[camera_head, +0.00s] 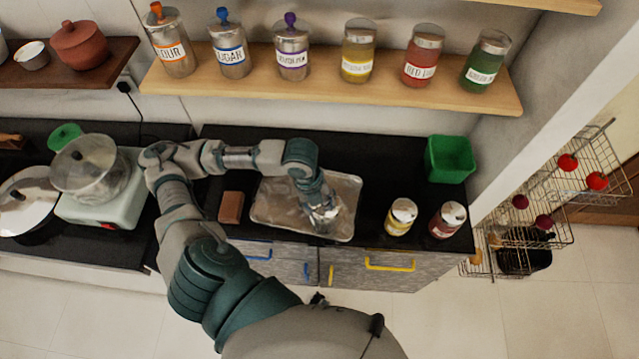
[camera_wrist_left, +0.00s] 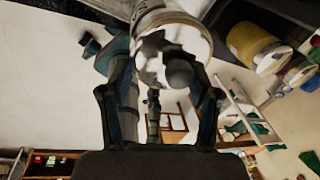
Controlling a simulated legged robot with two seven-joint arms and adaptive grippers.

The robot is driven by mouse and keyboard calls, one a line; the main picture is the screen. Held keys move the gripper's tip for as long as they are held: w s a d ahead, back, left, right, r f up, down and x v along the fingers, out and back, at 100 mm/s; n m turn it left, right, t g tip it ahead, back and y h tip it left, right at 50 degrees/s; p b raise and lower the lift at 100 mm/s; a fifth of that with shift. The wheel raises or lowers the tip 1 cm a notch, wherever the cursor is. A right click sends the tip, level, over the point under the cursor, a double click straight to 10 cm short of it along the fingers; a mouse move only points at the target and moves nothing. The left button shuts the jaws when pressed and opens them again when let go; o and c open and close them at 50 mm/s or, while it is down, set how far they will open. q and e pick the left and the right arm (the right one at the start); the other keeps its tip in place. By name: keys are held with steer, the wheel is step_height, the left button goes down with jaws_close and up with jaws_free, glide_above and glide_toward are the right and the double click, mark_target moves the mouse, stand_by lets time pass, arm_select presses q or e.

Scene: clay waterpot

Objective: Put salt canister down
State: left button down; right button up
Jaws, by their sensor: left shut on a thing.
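My left gripper (camera_head: 318,202) reaches down over the silver metal tray (camera_head: 275,195) on the dark counter. It is shut on a shiny, pale canister (camera_head: 328,219), taken as the salt canister, at the tray's right part. In the left wrist view the gripper (camera_wrist_left: 160,72) has one finger on each side of the canister's reflective round end (camera_wrist_left: 172,35). Its label is not readable in either view. The arm hides part of the canister, and I cannot tell whether it touches the tray. My right gripper is not in view.
A yellow-labelled canister (camera_head: 401,217) and a red-labelled canister (camera_head: 447,220) stand right of the tray. A green container (camera_head: 450,159) is at the back right. A brown block (camera_head: 231,206) lies left of the tray. Several jars line the shelf (camera_head: 330,90) above. Counter behind the yellow-labelled canister is clear.

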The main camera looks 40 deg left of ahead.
arm_select(q)
steer(key=w+a+f, duration=0.4)
steer(key=w+a, duration=0.1)
steer(key=w, duration=0.2)
steer(key=shift+f, duration=0.2)
steer(key=shift+c, duration=1.2)
jaws_free()
step_height(320, 180, up, 12)
steer(key=s+a+p, duration=0.1)
steer(key=a, duration=0.1)
steer(key=shift+s+f, duration=0.1)
